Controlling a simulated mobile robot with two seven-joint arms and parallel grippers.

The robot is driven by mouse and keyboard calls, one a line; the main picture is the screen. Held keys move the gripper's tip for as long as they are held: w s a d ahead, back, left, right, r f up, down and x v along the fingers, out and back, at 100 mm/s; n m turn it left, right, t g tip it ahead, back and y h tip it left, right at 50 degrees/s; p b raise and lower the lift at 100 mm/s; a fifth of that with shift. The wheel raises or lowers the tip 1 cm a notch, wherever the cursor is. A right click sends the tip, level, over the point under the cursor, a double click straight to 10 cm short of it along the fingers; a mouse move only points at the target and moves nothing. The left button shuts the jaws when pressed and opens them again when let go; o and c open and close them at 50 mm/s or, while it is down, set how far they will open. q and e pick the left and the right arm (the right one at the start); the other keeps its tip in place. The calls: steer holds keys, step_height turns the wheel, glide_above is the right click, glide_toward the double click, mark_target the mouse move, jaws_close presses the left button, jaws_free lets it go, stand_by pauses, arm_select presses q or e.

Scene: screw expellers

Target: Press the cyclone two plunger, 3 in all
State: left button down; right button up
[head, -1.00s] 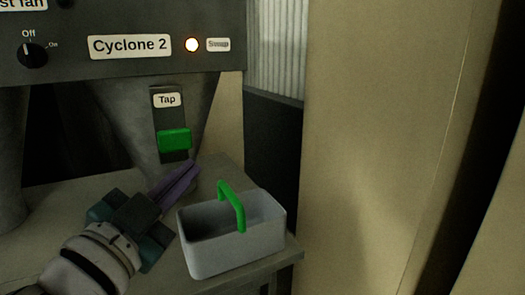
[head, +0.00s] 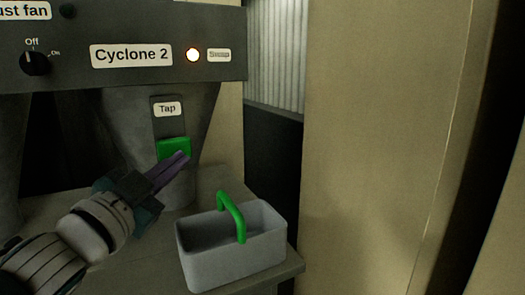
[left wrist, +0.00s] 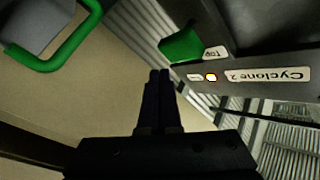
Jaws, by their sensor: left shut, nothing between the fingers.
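The Cyclone 2 unit (head: 120,95) is a grey funnel below a dark panel. Its green plunger (head: 173,147) sits under the Tap label (head: 167,109) in the head view. The green plunger also shows at the top of the left wrist view (left wrist: 182,45). My left gripper (head: 184,158) is shut and empty, with its purple fingertips at the lower edge of the plunger in the head view; I cannot tell whether they touch it. In the left wrist view the dark fingers (left wrist: 158,75) lie side by side below the plunger. My right gripper is not in view.
A grey bin (head: 235,262) with a green handle (head: 232,215) stands on the bench (head: 285,268) right of my left arm. An orange-white lamp (head: 193,55) glows beside the Cyclone 2 label. A beige wall panel (head: 375,150) stands at the right.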

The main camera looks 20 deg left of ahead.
arm_select(q)
steer(key=shift+w+a, duration=0.4)
steer(key=shift+a, duration=0.1)
steer(key=shift+w+a, duration=0.1)
stand_by(1.7)
steer(key=shift+w+a, duration=0.2)
steer(key=shift+a, duration=0.05)
steer(key=shift+w+a+b, duration=0.6)
steer(key=shift+w+a, duration=0.15)
steer(key=shift+a, duration=0.1)
stand_by(1.4)
stand_by(0.4)
steer(key=shift+s+d+p, duration=0.5)
steer(key=shift+s+d, duration=0.1)
steer(key=shift+d, duration=0.05)
steer(key=shift+s+d, duration=0.45)
steer(key=shift+d, duration=0.05)
